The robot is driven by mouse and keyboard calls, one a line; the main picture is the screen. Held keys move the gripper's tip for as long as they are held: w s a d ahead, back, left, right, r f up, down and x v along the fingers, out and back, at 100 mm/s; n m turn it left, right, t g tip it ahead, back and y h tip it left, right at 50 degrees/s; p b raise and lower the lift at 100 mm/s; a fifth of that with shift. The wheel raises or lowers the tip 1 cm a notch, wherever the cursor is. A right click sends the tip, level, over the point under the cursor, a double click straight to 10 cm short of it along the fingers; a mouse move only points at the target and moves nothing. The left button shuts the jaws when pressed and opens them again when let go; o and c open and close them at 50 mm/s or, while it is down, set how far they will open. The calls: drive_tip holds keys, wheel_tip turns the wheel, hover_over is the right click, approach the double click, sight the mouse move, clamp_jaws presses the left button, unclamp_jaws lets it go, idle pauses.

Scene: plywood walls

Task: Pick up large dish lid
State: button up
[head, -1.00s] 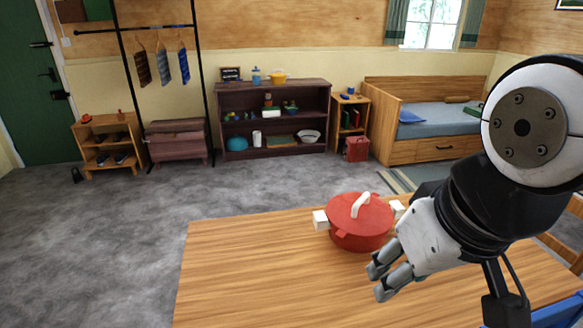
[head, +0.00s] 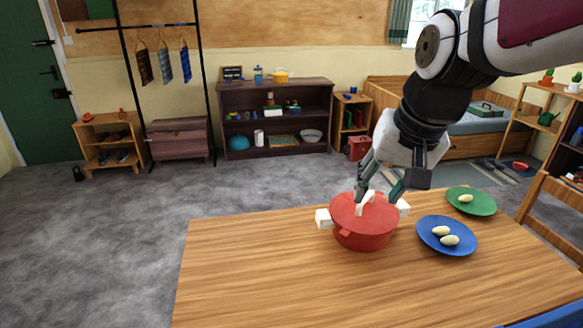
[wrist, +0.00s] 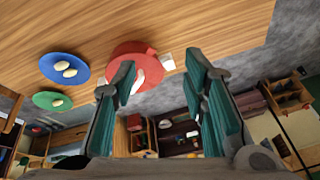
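The large dish lid (head: 381,213) is red with a white arched handle (head: 366,201). It sits on a red pot (head: 362,240) with white side grips, on the wooden table. My gripper (head: 380,188) is open and empty, pointing down just above the lid with its fingers near the handle. In the wrist view, my gripper's fingers (wrist: 163,78) are wide apart, and the white handle (wrist: 139,80) shows beside the left finger, which hides part of the lid. I cannot tell whether a finger touches the handle.
A blue plate (head: 430,245) and a green plate (head: 480,207), both with pale yellowish food, stand right of the pot. The table (head: 250,270) is clear on the left and in front. A wooden chair (head: 552,205) stands at the right.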

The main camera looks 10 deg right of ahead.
drive_tip(key=w+d+f+m+b, duration=0.1)
drive_tip(key=w+d+f+m, duration=0.3)
drive_tip(key=w, duration=0.7)
drive_tip(key=m+h+b, duration=0.2)
approach(367, 195)
drive_tip(key=x, duration=0.5)
drive_tip(key=shift+s+f, duration=0.2)
drive_tip(key=shift+f, duration=0.25)
drive_tip(key=shift+b+x, duration=0.35)
drive_tip(key=shift+x, duration=2.3)
drive_tip(key=shift+w+r, duration=0.15)
drive_tip(key=shift+w, duration=0.05)
clamp_jaws()
